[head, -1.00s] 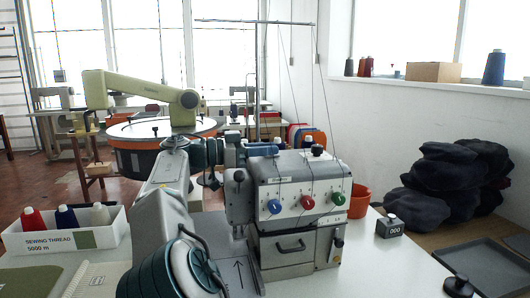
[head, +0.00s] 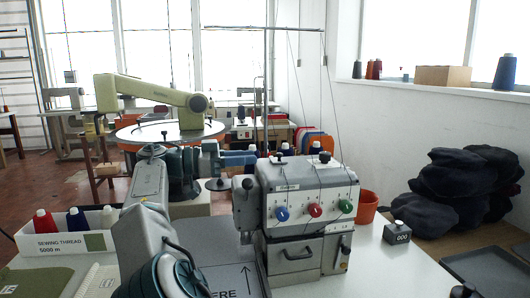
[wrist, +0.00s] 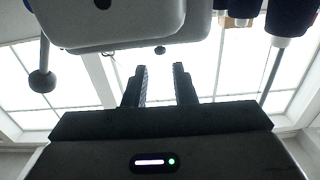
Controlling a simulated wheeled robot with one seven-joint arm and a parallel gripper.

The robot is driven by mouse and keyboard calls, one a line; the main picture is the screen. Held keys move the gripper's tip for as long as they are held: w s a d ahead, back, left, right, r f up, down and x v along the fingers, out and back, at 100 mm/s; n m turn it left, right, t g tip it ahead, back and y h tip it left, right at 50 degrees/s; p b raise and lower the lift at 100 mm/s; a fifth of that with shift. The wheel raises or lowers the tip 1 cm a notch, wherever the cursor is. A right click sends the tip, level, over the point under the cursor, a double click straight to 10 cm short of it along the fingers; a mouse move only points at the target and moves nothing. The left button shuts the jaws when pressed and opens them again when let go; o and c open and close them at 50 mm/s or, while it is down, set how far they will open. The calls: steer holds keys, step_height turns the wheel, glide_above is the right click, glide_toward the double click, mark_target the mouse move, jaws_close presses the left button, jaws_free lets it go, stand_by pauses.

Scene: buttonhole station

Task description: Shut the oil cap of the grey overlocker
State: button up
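The grey overlocker (head: 295,205) stands on the white table in the middle of the head view, with blue, red and green dials on its front.
A rod with a ball end (wrist: 40,80) and a dark blue cone (wrist: 290,18) flank the fingers in the wrist view. Thin thread lines run above the overlocker. A box of sewing thread (head: 65,241), a counter block (head: 397,232) and an orange bin (head: 367,206) stand nearby.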

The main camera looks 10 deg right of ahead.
steer(key=a+p, duration=0.1)
steer(key=a, duration=0.5)
steer(key=shift+a, duration=0.35)
